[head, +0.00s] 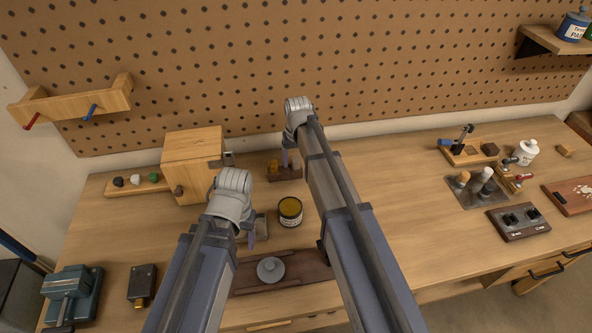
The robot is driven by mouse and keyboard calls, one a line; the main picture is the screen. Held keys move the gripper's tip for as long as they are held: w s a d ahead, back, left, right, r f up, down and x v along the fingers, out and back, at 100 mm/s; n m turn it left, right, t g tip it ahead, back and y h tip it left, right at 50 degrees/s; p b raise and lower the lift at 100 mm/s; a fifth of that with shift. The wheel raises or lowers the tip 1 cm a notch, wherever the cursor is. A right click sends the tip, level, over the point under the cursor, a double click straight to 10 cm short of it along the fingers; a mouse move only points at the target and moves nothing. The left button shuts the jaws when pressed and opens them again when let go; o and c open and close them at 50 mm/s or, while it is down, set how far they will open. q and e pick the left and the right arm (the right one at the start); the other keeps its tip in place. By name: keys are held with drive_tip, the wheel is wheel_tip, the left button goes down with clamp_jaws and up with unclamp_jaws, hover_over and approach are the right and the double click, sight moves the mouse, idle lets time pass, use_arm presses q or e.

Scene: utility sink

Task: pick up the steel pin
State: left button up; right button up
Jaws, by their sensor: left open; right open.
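I cannot make out the steel pin for certain; it may be too small or hidden by my arms. My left gripper (251,236) is open, pointing down over the bench (400,205) beside a small grey tray (261,226), left of an open tin (290,211). My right gripper (290,158) is open above or beside a small brown wooden block (272,171) near the back of the bench. Its wrist hides part of what lies there, and contact cannot be told.
A wooden cabinet (190,165) stands at the back left. A dark board with a grey round lid (270,269) lies in front of the tin. A vise (70,292) is at the front left. At right are a tool holder (470,190) and switch box (518,221). The pegboard (220,60) rises behind.

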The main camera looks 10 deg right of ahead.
drive_tip(key=shift+f, duration=0.25)
clamp_jaws()
idle(0.4)
